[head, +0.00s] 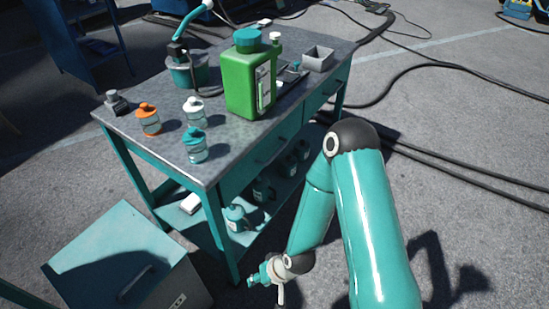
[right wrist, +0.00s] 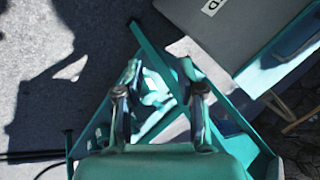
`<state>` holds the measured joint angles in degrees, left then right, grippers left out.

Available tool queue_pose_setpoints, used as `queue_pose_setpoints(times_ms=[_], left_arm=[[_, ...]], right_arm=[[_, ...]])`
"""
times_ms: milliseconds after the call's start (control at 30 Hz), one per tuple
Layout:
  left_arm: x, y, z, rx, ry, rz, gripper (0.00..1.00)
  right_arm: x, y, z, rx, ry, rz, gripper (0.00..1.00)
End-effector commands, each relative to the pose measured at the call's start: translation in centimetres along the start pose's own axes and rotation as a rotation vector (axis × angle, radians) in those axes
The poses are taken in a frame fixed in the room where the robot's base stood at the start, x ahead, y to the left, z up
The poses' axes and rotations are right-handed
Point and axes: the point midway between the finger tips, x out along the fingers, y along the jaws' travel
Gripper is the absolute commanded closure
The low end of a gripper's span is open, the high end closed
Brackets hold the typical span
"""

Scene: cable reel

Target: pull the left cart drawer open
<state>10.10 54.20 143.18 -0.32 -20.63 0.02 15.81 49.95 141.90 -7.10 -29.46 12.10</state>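The cart (head: 160,155) has a grey top and a teal frame. Its left drawer (head: 250,163) is the nearer of two along the long side facing my right arm, and its front looks flush with the frame. A dark handle shows on it, though small. My right gripper (head: 272,272) is low beside the cart's near end, below drawer height and apart from the drawer. In the right wrist view the right gripper (right wrist: 160,75) has its two fingers spread with nothing held between them; teal cart framing shows beyond. My left gripper is out of view.
A green canister (head: 248,85), small jars with orange, white and teal lids (head: 148,122) and a grey bin (head: 318,58) stand on the cart. Bottles (head: 240,217) sit on the lower shelf. A teal-lidded box (head: 125,260) is at the lower left. Cables (head: 440,160) lie on the floor right.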

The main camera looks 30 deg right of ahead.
Motion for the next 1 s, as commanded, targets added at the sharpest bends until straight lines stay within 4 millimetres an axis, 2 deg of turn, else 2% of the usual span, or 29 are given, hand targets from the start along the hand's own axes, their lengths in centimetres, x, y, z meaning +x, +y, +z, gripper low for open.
queue_pose_setpoints(times_ms=[33,100,167,200,300,400,500,600,700,833,1000], left_arm=[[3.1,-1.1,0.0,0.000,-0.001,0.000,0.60],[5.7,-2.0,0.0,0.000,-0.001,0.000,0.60],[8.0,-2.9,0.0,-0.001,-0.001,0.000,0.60],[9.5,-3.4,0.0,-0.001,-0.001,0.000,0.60],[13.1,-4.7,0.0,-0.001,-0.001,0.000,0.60],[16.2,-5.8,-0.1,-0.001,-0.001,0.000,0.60],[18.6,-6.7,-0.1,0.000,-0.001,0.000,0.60],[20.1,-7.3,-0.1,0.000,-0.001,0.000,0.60],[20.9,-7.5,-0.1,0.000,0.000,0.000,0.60],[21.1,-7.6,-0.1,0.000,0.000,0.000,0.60],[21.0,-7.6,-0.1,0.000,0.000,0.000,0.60]], right_arm=[[2.2,1.6,-2.7,0.075,0.100,-0.030,0.61],[3.1,2.9,-7.1,0.192,0.251,-0.096,0.61],[3.1,4.3,-10.9,0.299,0.387,-0.175,0.61],[2.8,5.3,-13.4,0.370,0.475,-0.237,0.61],[0.6,7.9,-18.7,0.525,0.673,-0.424,0.61],[-2.5,10.1,-22.1,0.633,0.816,-0.633,0.61],[-5.7,11.8,-23.9,0.695,0.899,-0.827,0.61],[-8.3,12.9,-24.5,0.724,0.934,-0.978,0.61],[-10.1,13.4,-24.6,0.734,0.943,-1.076,0.61],[-11.1,13.3,-25.0,0.739,0.941,-1.129,0.61],[-11.0,12.5,-26.6,0.739,0.938,-1.134,0.61]])
